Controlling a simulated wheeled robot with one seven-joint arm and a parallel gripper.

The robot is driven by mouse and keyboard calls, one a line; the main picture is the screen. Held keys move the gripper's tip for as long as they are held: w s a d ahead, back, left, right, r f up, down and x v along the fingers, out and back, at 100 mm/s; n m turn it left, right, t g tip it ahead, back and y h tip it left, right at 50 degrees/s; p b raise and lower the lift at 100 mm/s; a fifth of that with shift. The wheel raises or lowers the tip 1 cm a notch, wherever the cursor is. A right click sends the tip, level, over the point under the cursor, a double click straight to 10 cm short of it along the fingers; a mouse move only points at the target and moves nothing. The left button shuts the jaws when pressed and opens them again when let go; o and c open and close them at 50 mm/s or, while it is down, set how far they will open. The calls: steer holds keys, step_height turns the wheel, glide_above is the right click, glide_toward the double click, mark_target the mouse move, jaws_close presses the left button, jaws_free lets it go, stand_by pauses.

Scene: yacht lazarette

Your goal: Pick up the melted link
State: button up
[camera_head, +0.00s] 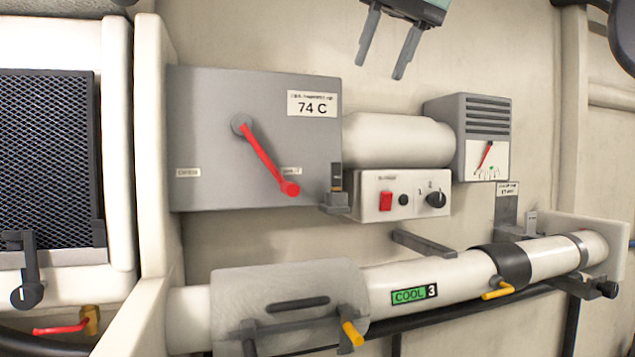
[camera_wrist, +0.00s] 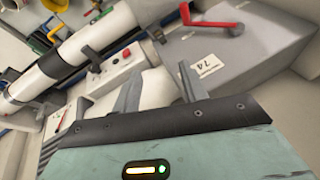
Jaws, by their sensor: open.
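I cannot tell for certain which piece is the melted link. A small dark upright piece with an orange-brown band (camera_head: 336,180) stands in a grey holder (camera_head: 335,203) at the lower right corner of the grey box; it may be the link. In the wrist view that corner is small and unclear. My gripper (camera_head: 380,69) hangs at the top of the head view, above and to the right of the grey box. Its two fingers are apart with nothing between them. The fingers also show in the wrist view (camera_wrist: 160,66).
The grey box (camera_head: 215,100) reads 74 C and has a red lever (camera_head: 265,155). A switch panel (camera_head: 400,207) sits beside the holder, under a white cylinder (camera_head: 395,140). A gauge (camera_head: 486,158) is farther right. A pipe marked COOL 3 (camera_head: 455,278) runs below, with yellow-handled clamps.

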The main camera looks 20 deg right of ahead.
steer(key=b, duration=0.1)
glide_above(336, 167)
steer(key=s+d, duration=0.2)
steer(key=s, duration=0.1)
step_height(336, 167, down, 10)
steer(key=x, duration=0.2)
steer(key=p+x, duration=0.1)
steer(key=x, duration=0.2)
steer(key=shift+w+r+p, duration=0.15)
steer(key=shift+w+p, duration=0.15)
steer(key=shift+w+a+f, duration=0.1)
steer(key=shift+w+f, duration=0.05)
steer(key=shift+f, duration=0.25)
jaws_close()
steer(key=shift+a+r, duration=0.1)
steer(key=shift+a, duration=0.05)
